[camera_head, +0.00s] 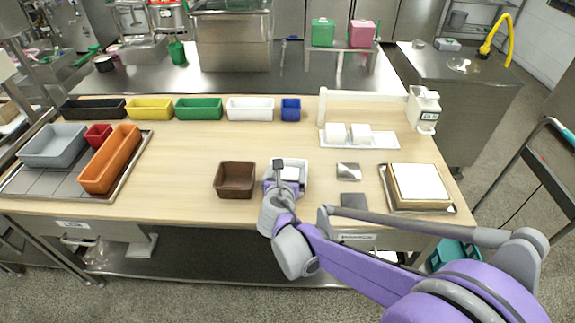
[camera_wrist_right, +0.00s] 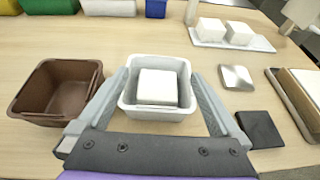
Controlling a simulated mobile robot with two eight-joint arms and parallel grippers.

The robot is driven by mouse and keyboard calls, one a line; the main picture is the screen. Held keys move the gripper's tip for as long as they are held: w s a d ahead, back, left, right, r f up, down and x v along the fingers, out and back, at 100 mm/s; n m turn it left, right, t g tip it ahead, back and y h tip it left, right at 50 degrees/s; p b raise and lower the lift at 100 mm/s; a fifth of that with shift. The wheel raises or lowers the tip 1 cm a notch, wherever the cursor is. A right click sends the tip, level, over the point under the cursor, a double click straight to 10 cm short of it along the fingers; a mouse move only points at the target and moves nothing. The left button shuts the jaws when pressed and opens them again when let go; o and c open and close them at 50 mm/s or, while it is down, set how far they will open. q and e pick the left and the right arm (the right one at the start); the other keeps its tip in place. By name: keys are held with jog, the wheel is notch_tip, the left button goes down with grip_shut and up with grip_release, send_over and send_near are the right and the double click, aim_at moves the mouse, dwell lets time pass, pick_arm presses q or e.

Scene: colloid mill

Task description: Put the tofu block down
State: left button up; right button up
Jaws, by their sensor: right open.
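A white tofu block (camera_wrist_right: 158,88) sits inside a small white container (camera_wrist_right: 130,110) on the wooden table, seen in the right wrist view. In the head view the white container (camera_head: 302,165) is partly hidden by my right gripper (camera_head: 284,173). In the right wrist view my right gripper (camera_wrist_right: 160,95) is open, its fingers apart on either side of the container, with nothing held. Two more white blocks (camera_wrist_right: 224,30) stand on a white tray (camera_wrist_right: 262,46) farther back. My left gripper is not in view.
A brown container (camera_head: 235,180) stands just left of the white one. Metal and dark plates (camera_head: 348,171) lie to the right, near a white-topped board (camera_head: 418,182). Coloured bins (camera_head: 198,108) line the back edge.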

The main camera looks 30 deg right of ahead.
jog(key=s+a+f+m+g+y, duration=0.2)
jog(key=s+a+m, duration=0.2)
jog(key=s+m, duration=0.4)
jog(key=s+a+f+m+g+y, duration=0.2)
jog(key=s+a+m+y, duration=0.1)
jog(key=s+m, duration=0.6)
jog(key=s+a+f+m+g+y, duration=0.2)
jog(key=s+a+m, duration=0.3)
jog(key=s+m, duration=0.4)
jog(key=m, duration=0.3)
jog(key=shift+f+y+p, duration=0.3)
jog(key=shift+s, duration=0.1)
notch_tip(320, 180, up, 6)
jog(key=w+p, duration=0.1)
jog(key=p, duration=0.4)
jog(key=shift+r+p, duration=0.2)
jog(key=shift+p, duration=0.15)
